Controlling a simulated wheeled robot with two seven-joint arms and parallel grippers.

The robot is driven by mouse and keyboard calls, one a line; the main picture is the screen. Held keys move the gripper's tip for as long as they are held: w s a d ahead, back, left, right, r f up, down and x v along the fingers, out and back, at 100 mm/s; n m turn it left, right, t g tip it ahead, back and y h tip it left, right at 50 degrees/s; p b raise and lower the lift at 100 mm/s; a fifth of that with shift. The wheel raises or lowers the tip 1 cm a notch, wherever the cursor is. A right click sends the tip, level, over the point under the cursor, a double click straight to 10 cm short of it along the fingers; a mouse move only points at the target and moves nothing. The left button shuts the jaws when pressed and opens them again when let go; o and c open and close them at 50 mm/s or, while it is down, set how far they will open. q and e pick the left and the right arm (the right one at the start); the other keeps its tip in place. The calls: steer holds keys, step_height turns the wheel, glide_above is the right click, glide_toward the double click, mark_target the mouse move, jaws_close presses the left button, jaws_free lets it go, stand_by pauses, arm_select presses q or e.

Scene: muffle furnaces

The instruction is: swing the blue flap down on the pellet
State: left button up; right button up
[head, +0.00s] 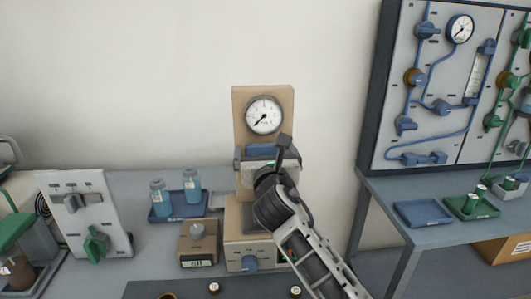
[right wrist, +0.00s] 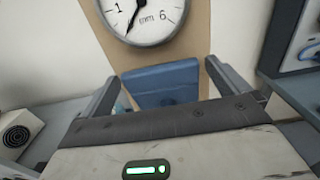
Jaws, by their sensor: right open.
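The blue flap (head: 261,150) is on the front of a beige instrument (head: 240,100), below its round dial gauge (head: 264,115). In the right wrist view the flap (right wrist: 160,84) is a blue panel that appears to stand up against the beige face. My right gripper (head: 263,160) is in front of the instrument, just below the flap in the head view. In the right wrist view its open fingers (right wrist: 162,74) show on either side of the flap, and I see no clear contact. The pellet is not visible; my right arm covers part of the instrument. My left gripper is out of view.
A small scale-like box (head: 198,257) and a blue tray (head: 163,213) with two bottles stand left of the instrument. A grey control unit (head: 85,215) is further left. On the right are a gauge panel (head: 420,140) and a table with a blue tray (head: 423,213).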

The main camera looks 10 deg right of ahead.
steer(key=c, duration=1.3)
steer(key=s+f+t+b, duration=0.3)
steer(key=s+t+b, duration=0.2)
steer(key=b, duration=1)
steer(key=shift+f+t, duration=0.4)
steer(key=shift+s+f+b, duration=0.2)
steer(key=shift+f+b, duration=0.05)
steer(key=shift+b, duration=0.1)
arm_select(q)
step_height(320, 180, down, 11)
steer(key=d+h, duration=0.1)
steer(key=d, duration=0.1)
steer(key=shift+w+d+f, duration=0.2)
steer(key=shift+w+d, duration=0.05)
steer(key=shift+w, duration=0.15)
arm_select(e)
steer(key=shift+s+f, duration=0.1)
steer(key=shift+f, duration=0.05)
